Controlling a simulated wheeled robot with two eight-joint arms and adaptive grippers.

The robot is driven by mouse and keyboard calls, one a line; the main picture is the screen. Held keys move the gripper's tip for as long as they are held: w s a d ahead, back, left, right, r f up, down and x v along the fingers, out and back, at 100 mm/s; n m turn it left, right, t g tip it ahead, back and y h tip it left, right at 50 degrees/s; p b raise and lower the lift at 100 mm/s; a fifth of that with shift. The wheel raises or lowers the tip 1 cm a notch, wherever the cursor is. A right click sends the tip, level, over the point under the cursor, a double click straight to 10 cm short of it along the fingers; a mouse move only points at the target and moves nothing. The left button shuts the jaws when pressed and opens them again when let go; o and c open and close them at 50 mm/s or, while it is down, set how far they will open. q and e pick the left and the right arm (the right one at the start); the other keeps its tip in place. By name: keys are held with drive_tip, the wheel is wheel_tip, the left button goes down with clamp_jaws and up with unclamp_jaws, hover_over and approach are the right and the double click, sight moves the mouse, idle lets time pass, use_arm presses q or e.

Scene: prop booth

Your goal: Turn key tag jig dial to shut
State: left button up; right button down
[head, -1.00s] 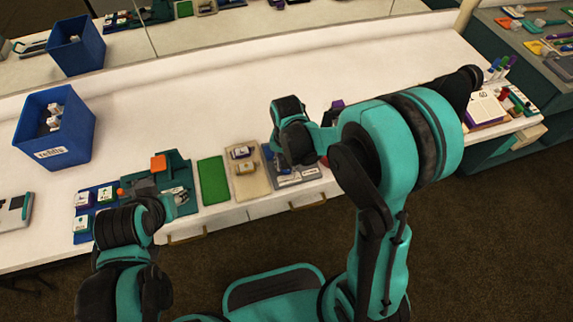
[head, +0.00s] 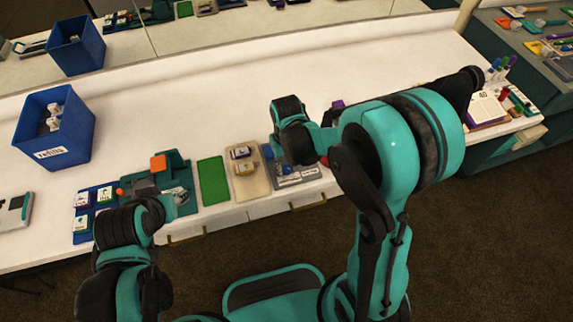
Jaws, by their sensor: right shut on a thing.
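A grey jig plate (head: 300,179) with a blue part (head: 268,152) at its left lies near the front edge of the white counter; I take it for the key tag jig. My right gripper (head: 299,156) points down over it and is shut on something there. The gripper and wrist hide what it holds, so the dial and its setting cannot be seen. My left gripper (head: 181,198) is low at the counter's front edge, in front of a teal fixture (head: 178,177) with an orange block (head: 158,163). Its fingers are too small to read.
A green mat (head: 213,181) and a beige tray (head: 252,184) with small items lie left of the jig. A blue bin (head: 78,140) labelled "refills" and a blue tray (head: 82,238) stand farther left. The counter's back middle is clear.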

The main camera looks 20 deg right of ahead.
sight(286, 168)
idle(0.4)
drive_tip(key=c, duration=1.2)
unclamp_jaws()
wheel_tip(286, 168, up, 12)
